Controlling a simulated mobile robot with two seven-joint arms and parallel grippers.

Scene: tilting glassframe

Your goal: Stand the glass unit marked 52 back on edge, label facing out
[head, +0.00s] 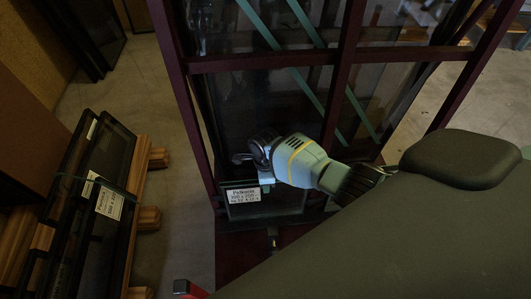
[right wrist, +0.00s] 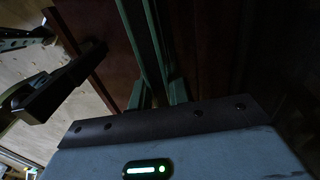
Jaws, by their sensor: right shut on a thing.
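The glass unit (head: 280,205) with a white label (head: 243,196) is a small dark-edged pane low in the dark red frame. The label's small print seems to include 52, and it faces my head camera. My right gripper (head: 262,178) is shut on the unit's upper edge, just above the label. The unit looks close to upright; its exact tilt and lower edge are unclear. I do not see my left gripper.
The dark red frame (head: 260,60) has uprights and a crossbar around the right arm, with green diagonal strips behind.

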